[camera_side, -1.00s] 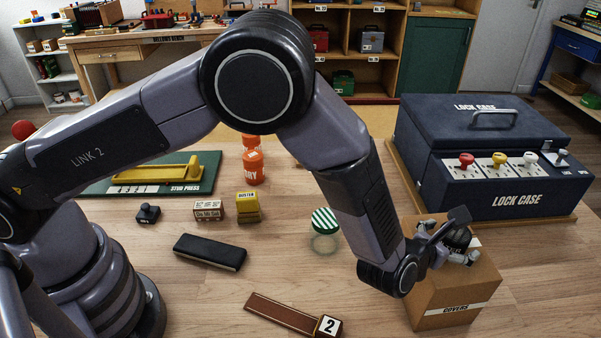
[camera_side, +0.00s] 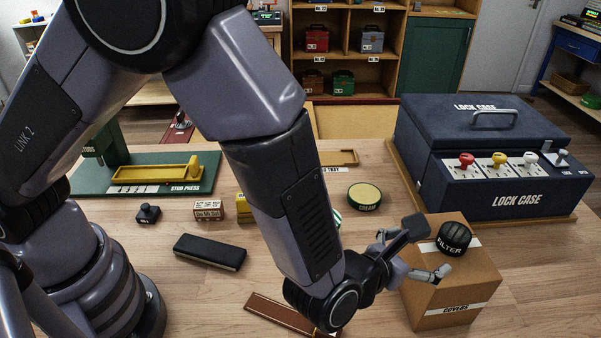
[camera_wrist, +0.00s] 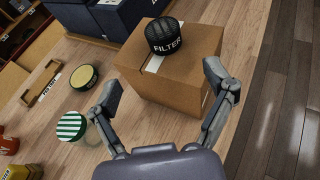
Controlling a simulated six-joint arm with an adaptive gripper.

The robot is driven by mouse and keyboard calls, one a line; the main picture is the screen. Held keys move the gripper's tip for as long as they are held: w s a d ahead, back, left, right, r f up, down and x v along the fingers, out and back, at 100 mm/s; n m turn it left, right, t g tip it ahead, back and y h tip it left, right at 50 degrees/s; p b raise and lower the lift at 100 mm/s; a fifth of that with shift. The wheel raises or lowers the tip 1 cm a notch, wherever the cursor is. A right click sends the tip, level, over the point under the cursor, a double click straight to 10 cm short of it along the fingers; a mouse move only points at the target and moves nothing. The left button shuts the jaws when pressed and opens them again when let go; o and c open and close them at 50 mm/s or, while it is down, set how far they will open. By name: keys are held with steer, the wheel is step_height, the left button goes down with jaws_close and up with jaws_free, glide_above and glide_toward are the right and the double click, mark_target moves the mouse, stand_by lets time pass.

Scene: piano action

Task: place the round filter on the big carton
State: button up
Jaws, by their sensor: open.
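The round filter (camera_side: 454,238) is black with a white FILTER label and rests on top of the big carton (camera_side: 450,285), a brown box marked COVERS. In the wrist view the filter (camera_wrist: 164,36) sits upright near the far part of the top of the carton (camera_wrist: 172,82). My gripper (camera_side: 412,252) is open and empty, to the left of the filter and apart from it. In the wrist view its two fingers (camera_wrist: 164,86) are spread wide, with the carton beyond and between them.
The lock case (camera_side: 505,200) stands behind the carton. A yellow-topped round tin (camera_side: 365,196) and a jar with a green-striped lid (camera_wrist: 71,126) stand to the left. A black block (camera_side: 210,252) and a brown strip (camera_side: 275,312) lie on the table.

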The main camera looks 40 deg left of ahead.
steer(key=w+a+r+n+g+y, duration=0.15)
steer(key=a+r+n+y, duration=0.25)
steer(key=a+r+n, duration=0.5)
steer(key=w+a+r+n+g+y, duration=0.15)
steer(key=a+r+n+y, duration=0.3)
steer(key=a, duration=0.85)
steer(key=s+a+r+n+g+y, duration=0.1)
steer(key=s+a+r+n+g, duration=0.15)
steer(key=a+n, duration=0.3)
steer(key=s+a+r+n+g, duration=0.1)
steer(key=s+a+r+n, duration=0.1)
steer(key=s+a+n, duration=0.35)
steer(key=s+a+r+n+h, duration=0.1)
steer(key=s+a+n+h, duration=0.1)
steer(key=s+n, duration=0.4)
steer(key=s+a+r+n+g+h, duration=0.1)
steer(key=s+n+h, duration=0.4)
steer(key=s, duration=0.5)
steer(key=shift+a+r+n, duration=0.55)
steer(key=shift+a+n, duration=0.1)
steer(key=shift+n, duration=0.6)
